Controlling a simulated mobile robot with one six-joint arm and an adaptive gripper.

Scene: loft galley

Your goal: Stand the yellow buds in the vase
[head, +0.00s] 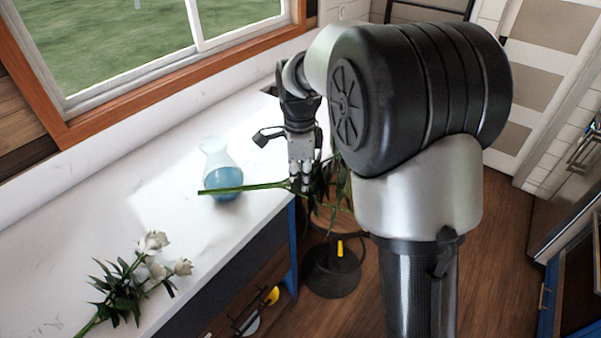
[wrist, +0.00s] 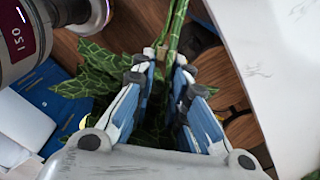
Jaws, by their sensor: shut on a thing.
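My gripper (head: 302,185) is shut on the green stem of the yellow buds (head: 245,188), over the counter's front edge. The stem lies nearly level, its bare end pointing left and crossing in front of the vase. Its leaves (head: 325,190) hang right of my gripper, partly behind my arm; I cannot clearly make out the buds. In the wrist view the stem (wrist: 176,28) passes between the fingertips (wrist: 163,62), with leaves (wrist: 97,70) below and left. The clear glass vase (head: 216,150) stands upright on the counter, with blue in its lower part.
White flowers (head: 153,242) with leafy stems lie on the white counter (head: 80,215) at the near left. A round wooden stool (head: 333,225) stands beside the counter's end. A window (head: 150,40) runs behind the counter. The counter between vase and white flowers is clear.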

